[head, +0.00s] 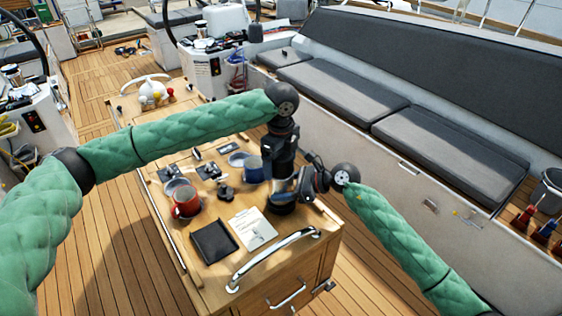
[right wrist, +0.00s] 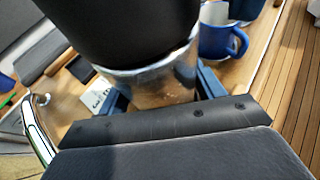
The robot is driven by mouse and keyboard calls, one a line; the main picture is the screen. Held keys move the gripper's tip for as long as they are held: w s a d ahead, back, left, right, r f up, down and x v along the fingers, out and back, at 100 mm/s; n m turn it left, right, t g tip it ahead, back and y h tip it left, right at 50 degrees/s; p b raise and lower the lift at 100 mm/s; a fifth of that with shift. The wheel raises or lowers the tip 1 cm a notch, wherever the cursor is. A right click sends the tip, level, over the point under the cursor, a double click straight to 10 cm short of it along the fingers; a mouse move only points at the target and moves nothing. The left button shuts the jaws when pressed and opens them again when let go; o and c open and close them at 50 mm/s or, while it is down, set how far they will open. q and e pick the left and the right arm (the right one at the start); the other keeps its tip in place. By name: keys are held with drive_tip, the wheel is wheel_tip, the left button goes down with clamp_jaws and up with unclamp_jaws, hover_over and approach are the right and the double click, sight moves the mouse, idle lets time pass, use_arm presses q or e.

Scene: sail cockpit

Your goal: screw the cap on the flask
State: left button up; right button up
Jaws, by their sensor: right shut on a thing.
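The flask (right wrist: 168,88) is a shiny metal cylinder standing between the blue fingers of my right gripper (right wrist: 163,95), which is shut on it. In the head view the flask (head: 283,186) is mostly hidden on the right side of the cockpit table. My right gripper (head: 294,192) reaches it from the right. My left gripper (head: 280,168) points down directly above the flask; its fingertips are hidden. A wide black round shape (right wrist: 120,28) covers the flask's top in the wrist view. I cannot tell whether it is the cap or part of my left gripper.
The wooden table (head: 190,271) also holds a blue mug (head: 254,172), a red mug (head: 186,201), a black flat tray (head: 214,241) and a white card (head: 252,229). A chrome rail (head: 272,259) runs along its near edge. Grey cushioned benches (head: 420,140) stand right.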

use_arm(q)
drive_tip(key=shift+r, duration=0.1)
drive_tip(key=shift+s+r, duration=0.1)
drive_tip(key=shift+r, duration=2.05)
drive_tip(key=shift+c, duration=0.6)
drive_tip(key=n, duration=0.1)
drive_tip(key=r+n, duration=0.1)
drive_tip(key=n, duration=0.1)
drive_tip(key=shift+d+n, duration=0.1)
drive_tip(key=shift+n, duration=0.2)
drive_tip(key=n, duration=0.2)
drive_tip(key=r+n, duration=0.1)
drive_tip(key=n, duration=0.3)
drive_tip(key=r+n, duration=0.1)
drive_tip(key=n, duration=0.4)
drive_tip(key=shift+r, duration=0.25)
